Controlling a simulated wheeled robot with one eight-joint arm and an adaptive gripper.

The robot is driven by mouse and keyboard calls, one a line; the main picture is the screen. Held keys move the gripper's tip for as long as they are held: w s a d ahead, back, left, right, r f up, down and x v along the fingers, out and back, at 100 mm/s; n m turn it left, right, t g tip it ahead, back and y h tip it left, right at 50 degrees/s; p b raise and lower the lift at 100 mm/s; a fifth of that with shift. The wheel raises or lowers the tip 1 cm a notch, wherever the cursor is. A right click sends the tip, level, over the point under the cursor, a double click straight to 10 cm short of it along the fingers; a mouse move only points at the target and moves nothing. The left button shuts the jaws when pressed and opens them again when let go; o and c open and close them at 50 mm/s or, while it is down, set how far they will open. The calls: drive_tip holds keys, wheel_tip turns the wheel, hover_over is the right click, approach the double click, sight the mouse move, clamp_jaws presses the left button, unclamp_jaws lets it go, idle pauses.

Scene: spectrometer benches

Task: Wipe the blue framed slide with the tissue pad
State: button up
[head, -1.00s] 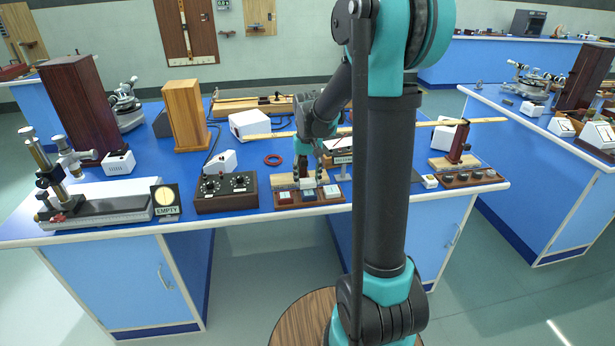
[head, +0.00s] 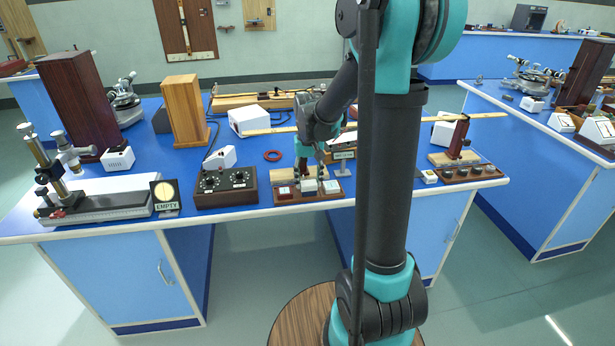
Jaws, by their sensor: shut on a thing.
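The wooden slide holder (head: 306,200) lies near the front edge of the bench, with a row of framed slides on it. A red framed slide (head: 284,192) is at its left and a pale slide (head: 332,187) at its right. My gripper (head: 309,181) points down over the middle of the holder, shut on the white tissue pad (head: 309,185). The pad is over the middle place, where the blue framed slide was visible a second ago; the slide is now hidden. The pad looks low on the slide, but I cannot tell if they touch.
A dark control box (head: 225,188) stands close left of the holder. A long wooden rule (head: 440,119) extends behind my arm. A dark red stand (head: 459,139) is to the right.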

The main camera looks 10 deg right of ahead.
drive_tip(key=shift+s, duration=0.65)
drive_tip(key=shift+f, duration=0.15)
drive_tip(key=shift+c, duration=0.4)
drive_tip(key=shift+w, duration=2)
drive_tip(key=shift+r, duration=0.25)
drive_tip(key=shift+r, duration=2.85)
